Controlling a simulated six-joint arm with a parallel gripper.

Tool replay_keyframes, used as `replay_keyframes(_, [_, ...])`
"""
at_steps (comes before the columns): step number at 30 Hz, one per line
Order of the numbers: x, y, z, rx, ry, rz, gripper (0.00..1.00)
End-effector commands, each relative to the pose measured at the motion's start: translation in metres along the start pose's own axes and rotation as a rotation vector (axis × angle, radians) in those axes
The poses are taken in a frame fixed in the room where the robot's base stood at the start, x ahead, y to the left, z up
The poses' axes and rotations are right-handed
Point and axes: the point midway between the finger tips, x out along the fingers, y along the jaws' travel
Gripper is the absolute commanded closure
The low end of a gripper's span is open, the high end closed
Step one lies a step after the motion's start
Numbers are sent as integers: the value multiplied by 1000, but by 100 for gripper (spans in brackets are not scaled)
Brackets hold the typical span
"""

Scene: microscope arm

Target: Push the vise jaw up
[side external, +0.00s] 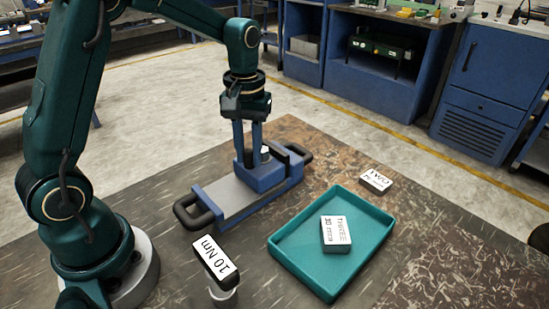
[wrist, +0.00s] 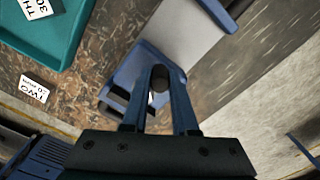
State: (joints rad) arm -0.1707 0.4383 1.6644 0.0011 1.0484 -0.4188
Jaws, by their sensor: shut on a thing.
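The vise (side external: 230,197) has a blue base, a grey bed and black loop handles at its ends, and it lies on the worktable. Its blue jaw block (side external: 262,176) stands near the far end of the bed. My gripper (side external: 249,148) points down onto the jaw, with both fingers at its top. In the wrist view, my gripper (wrist: 160,74) is shut with a dark rounded part of the jaw (wrist: 159,80) between the fingertips. The fingers hide some of the jaw.
A teal tray (side external: 290,257) holds a white block labelled THREE (side external: 336,234). A block labelled TWO (side external: 376,181) lies beyond the tray. The table right of the tray is clear.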

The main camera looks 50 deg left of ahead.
Motion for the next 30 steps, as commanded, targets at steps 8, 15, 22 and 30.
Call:
replay_keyframes(8, [-1,2,-4,1,17,9,43])
replay_keyframes(15, [0,2,-2,1,12,6,43])
replay_keyframes(22, [-17,2,-3,1,16,9,43])
replay_keyframes(30, [-48,2,-3,1,15,8,43])
